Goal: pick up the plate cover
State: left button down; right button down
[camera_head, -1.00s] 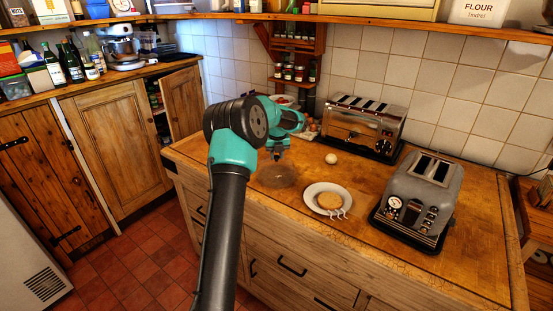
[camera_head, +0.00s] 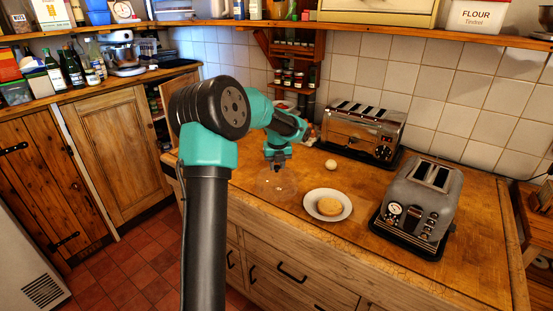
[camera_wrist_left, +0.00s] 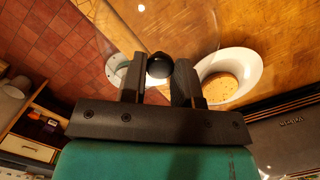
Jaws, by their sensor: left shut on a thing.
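The plate cover (camera_head: 274,187) is a clear glass dome, faint in the head view, near the counter's front edge, left of the plate. Its round black knob (camera_wrist_left: 158,66) shows between my fingers in the left wrist view, where the dome spreads out see-through below. My left gripper (camera_head: 277,164) points down and is shut on the knob; it also shows in the left wrist view (camera_wrist_left: 160,82). I cannot tell how far the rim is above the counter. The white plate (camera_head: 311,208) holds a round golden bread-like piece (camera_head: 329,206), uncovered. My right gripper is not in view.
A grey toaster (camera_head: 420,207) stands right of the plate and a chrome toaster (camera_head: 361,132) stands behind. A small pale egg-like ball (camera_head: 331,164) lies behind the plate. A spice rack (camera_head: 293,60) hangs on the wall.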

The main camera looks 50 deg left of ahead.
aim_at(277, 185)
pick_arm(q)
jog(key=s+d, duration=0.4)
jog(key=d, duration=0.1)
jog(key=shift+s+d+r, duration=0.15)
jog(key=shift+s+r, duration=0.15)
jog(key=shift+r, duration=0.05)
